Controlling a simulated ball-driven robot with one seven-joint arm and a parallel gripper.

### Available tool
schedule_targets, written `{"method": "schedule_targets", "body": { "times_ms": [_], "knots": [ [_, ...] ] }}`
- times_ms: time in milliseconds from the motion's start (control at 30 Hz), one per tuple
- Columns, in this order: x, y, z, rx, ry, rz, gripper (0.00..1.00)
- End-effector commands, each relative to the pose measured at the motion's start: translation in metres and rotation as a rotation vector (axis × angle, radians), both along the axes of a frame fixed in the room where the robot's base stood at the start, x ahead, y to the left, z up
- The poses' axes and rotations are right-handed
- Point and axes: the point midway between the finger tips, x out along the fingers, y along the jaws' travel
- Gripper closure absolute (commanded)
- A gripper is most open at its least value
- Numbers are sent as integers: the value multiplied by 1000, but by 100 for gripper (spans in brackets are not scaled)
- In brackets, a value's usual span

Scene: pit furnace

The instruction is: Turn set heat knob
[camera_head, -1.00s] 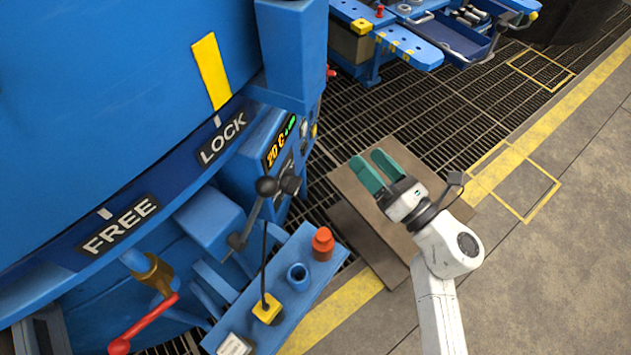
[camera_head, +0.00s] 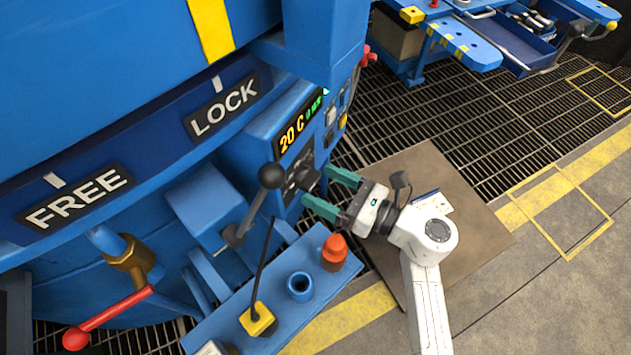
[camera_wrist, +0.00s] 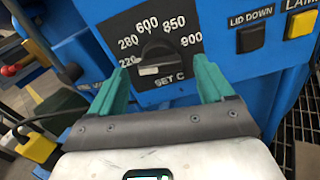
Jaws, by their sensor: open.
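The set heat knob (camera_wrist: 156,57) is a dark dial on a black plate marked 220, 280, 600, 850, 900 and "SET C" in the wrist view. In the head view the knob (camera_head: 303,178) shows edge-on on the side of the blue control box, below a display (camera_head: 299,126) reading 20 C.
A ball-topped lever (camera_head: 271,177) stands close left of the knob. Below is a blue shelf (camera_head: 285,320) with an orange-red plug (camera_head: 334,253) and a yellow block. "LID DOWN" (camera_wrist: 250,38) and yellow lamp (camera_wrist: 301,23) buttons lie right of the dial.

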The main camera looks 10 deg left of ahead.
Motion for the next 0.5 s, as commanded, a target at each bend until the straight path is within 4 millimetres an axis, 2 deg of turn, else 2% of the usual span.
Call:
{"method": "schedule_targets", "body": {
  "times_ms": [200,500],
  "knots": [
    [9,22,-1,1,1,1,19],
    [11,26,0,0,1,-2,19]
  ]
}}
